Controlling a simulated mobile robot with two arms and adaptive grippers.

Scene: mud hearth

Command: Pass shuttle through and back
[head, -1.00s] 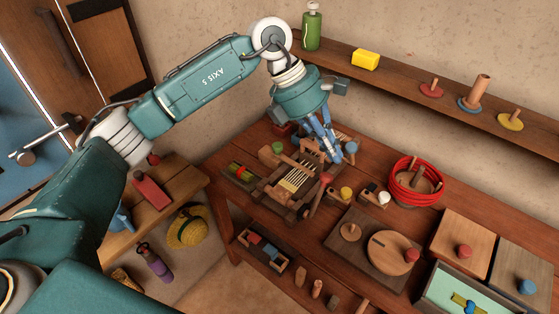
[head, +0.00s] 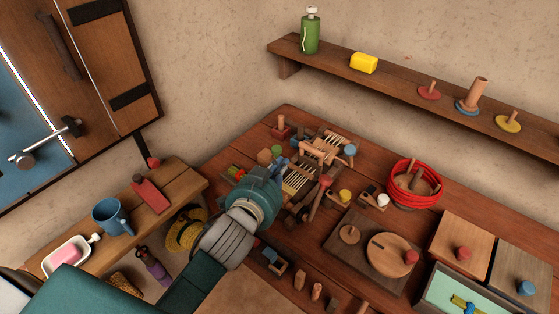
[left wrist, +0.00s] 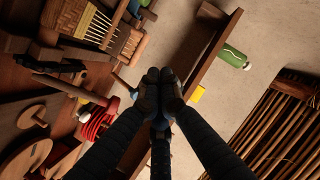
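The small wooden loom (head: 322,152) stands on the brown table in the head view, with pale warp threads (head: 296,180) stretched across it. It also shows at the upper left of the left wrist view (left wrist: 96,24). My left gripper (head: 281,166) is at the near left side of the loom, partly hidden behind its own wrist. In the left wrist view its dark fingertips (left wrist: 160,88) are drawn together, with nothing clearly seen between them. I cannot pick out the shuttle in either view. My right gripper is not in view.
A red coil (head: 416,184) and a round wooden board (head: 393,252) stand right of the loom. A wall shelf (head: 390,88) runs behind. Several small pegs crowd the loom.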

